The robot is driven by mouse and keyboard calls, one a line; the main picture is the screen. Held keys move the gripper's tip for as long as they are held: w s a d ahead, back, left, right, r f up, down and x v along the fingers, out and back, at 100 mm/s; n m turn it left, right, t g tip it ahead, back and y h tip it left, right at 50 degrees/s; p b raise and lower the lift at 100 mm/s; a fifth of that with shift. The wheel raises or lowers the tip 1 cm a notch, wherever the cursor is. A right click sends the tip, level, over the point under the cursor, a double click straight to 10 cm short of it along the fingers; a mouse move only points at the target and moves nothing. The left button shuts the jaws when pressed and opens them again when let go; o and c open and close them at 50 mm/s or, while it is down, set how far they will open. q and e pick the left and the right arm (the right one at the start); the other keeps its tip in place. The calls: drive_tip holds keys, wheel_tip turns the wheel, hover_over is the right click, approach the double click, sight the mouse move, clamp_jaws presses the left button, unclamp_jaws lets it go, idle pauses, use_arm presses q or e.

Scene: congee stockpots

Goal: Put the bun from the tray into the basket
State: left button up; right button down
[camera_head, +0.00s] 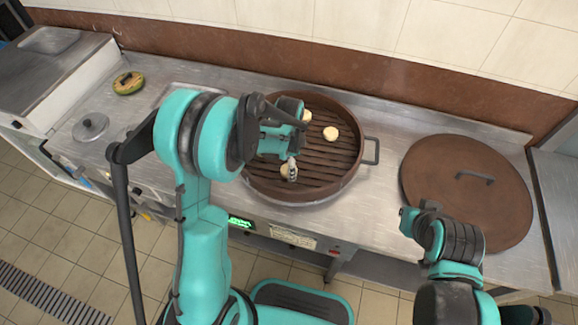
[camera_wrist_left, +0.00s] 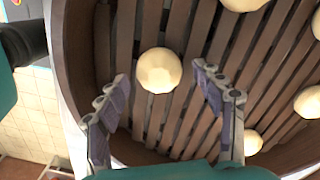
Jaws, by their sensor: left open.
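The round brown basket (camera_head: 345,184) with a slatted floor stands mid-counter in the head view. It holds several cream buns, including one near the middle (camera_head: 331,133) and one farther back (camera_head: 307,116). My left gripper (camera_head: 291,165) is over the basket, open. A bun (camera_head: 285,172) shows at its fingertips; in the left wrist view that bun (camera_wrist_left: 158,70) lies on the slats ahead of the gap between the open fingers (camera_wrist_left: 160,92). A metal tray edge (camera_head: 184,87) shows behind my left arm, which hides most of it. My right gripper (camera_head: 408,221) is beside the lid; its jaws are unclear.
A large brown lid (camera_head: 440,165) with a handle lies on the counter right of the basket. A small metal lid (camera_head: 90,127) and a green-yellow round object (camera_head: 128,83) are on the left. The tiled wall bounds the back. Counter shows between basket and large lid.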

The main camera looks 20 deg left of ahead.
use_arm(q)
wheel_tip(320, 180, up, 11)
drive_tip(key=p, duration=0.3)
drive_tip(key=s+a+r+n+t, duration=0.1)
drive_tip(key=s+r+n+t, duration=0.2)
drive_tip(key=s+r+n, duration=0.2)
drive_tip(key=s+a+r+n+t, duration=0.1)
drive_tip(key=s+r+n+t, duration=0.3)
drive_tip(key=s+n, duration=0.4)
drive_tip(key=s+r, duration=0.1)
drive_tip(key=s, duration=0.3)
drive_tip(key=shift+a+r, duration=0.15)
drive_tip(key=shift+a, duration=0.25)
